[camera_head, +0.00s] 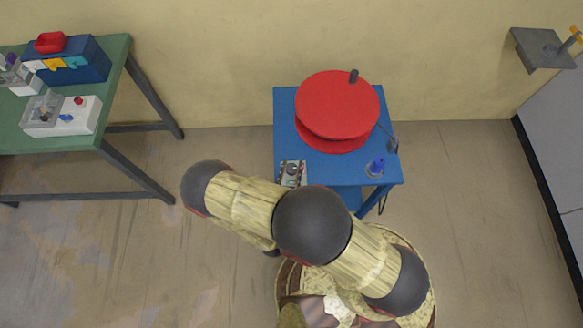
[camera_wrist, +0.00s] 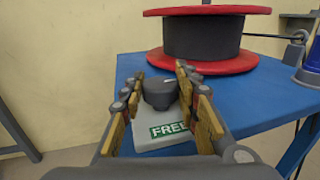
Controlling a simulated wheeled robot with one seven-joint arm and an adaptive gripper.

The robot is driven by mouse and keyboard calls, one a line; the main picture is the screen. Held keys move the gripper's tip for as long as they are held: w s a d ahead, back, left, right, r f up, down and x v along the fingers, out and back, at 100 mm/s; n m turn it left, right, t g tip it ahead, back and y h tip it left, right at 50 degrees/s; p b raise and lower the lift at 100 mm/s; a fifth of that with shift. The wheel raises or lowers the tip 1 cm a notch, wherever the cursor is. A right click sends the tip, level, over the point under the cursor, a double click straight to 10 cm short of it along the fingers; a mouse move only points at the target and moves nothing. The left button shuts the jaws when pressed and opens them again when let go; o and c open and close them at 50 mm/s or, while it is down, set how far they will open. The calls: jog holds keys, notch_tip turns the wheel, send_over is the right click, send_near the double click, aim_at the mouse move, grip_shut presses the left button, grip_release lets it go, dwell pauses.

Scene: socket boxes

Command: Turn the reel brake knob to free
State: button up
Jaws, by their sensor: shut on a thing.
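The reel brake knob (camera_wrist: 159,94) is a dark round knob on a light grey plate (camera_wrist: 150,138) with a green FREE label (camera_wrist: 170,130) on its near side. A small pale mark shows on top of the knob, at its far right. My gripper (camera_wrist: 160,76) has one finger on each side of the knob and is shut on it. In the head view the brake plate (camera_head: 284,182) is at the table's front left corner, partly hidden by my arm. The red reel (camera_head: 337,98) with its dark drum stands behind the knob.
The blue table (camera_head: 285,110) holds the reel. A blue object (camera_head: 375,166) stands at its front right, and a grey padlock-like piece (camera_wrist: 293,52) hangs near the reel. A green workbench (camera_head: 118,62) with boxes is at the left, and a grey wall shelf (camera_head: 540,48) at the right.

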jog(key=shift+a+m+h, duration=0.1)
jog(key=shift+m+h, duration=0.2)
jog(key=shift+h, duration=0.2)
jog(key=m+g+h+b, duration=0.1)
jog(key=m+h, duration=0.1)
jog(key=h, duration=0.1)
jog(key=shift+f+m+g, duration=0.1)
jog(key=shift+m+g, duration=0.2)
jog(key=shift+g, duration=0.1)
jog(key=m+g+h+b, duration=0.3)
jog(key=m+g+h, duration=0.2)
jog(key=g+h, duration=0.1)
jog(key=shift+w+f+h, duration=0.1)
jog(key=shift+h, duration=0.2)
jog(key=m+g+h+b, duration=0.1)
jog(key=m+g, duration=0.2)
jog(key=g, duration=0.1)
jog(key=m+g+h+b, duration=0.1)
jog(key=m+g, duration=0.1)
jog(key=g, duration=0.2)
jog(key=shift+m+h+b, duration=0.4)
jog(key=shift+m+g+y+b, duration=0.15)
jog(key=shift+m+g+b, duration=0.3)
jog(key=shift+m+g, duration=0.8)
jog(key=shift+m+g+y+b, duration=0.15)
jog(key=shift+m+g+b, duration=0.4)
jog(key=shift+g, duration=1.2)
jog(key=shift+m+g, duration=0.3)
jog(key=shift+r, duration=0.2)
jog(key=o, duration=1.1)
